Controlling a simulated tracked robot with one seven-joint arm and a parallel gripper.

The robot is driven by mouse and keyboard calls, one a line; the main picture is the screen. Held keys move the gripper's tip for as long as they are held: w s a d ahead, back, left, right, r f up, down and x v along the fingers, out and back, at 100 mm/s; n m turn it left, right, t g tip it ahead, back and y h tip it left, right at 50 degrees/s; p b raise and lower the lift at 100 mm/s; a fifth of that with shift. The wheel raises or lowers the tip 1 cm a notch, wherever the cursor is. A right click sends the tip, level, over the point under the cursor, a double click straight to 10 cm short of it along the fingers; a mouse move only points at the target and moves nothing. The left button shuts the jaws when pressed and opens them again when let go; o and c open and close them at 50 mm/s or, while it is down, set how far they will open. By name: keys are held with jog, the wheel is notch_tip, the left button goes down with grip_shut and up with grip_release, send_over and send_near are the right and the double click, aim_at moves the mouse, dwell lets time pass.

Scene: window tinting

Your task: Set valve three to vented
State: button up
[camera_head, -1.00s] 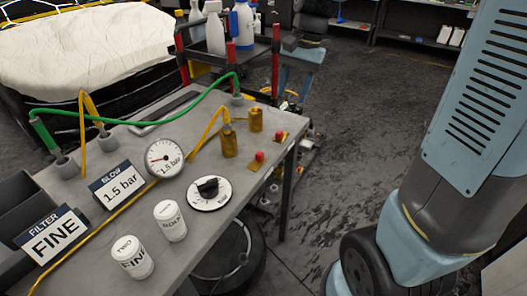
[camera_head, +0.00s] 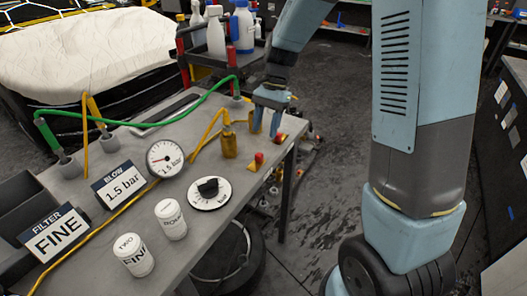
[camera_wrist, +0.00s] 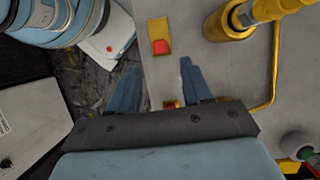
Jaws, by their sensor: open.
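Two small valves with red tops on brass plates sit along the bench's right edge. No number is readable on either, so I cannot tell which is valve three. The nearer valve (camera_head: 257,160) also shows in the wrist view (camera_wrist: 160,46), just beyond my fingertips. The farther valve (camera_head: 280,137) shows in the wrist view (camera_wrist: 172,104) between my fingers, partly hidden by the gripper body. My gripper (camera_head: 266,128) is open and empty over the bench's far right corner, fingers pointing down. It also shows in the wrist view (camera_wrist: 160,68).
A brass fitting (camera_head: 230,145) with a yellow hose stands left of the valves. A gauge (camera_head: 165,159), a black dial (camera_head: 209,192), two white canisters (camera_head: 170,219) and signs stand on the bench (camera_head: 205,247). A bottle cart (camera_head: 205,62) is behind. Floor right of the bench is open.

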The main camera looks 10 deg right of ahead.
aim_at(260, 154)
jog(key=x, duration=0.8)
jog(key=shift+s+f, duration=0.1)
jog(key=shift+f, duration=0.05)
grip_shut()
dwell(0.5)
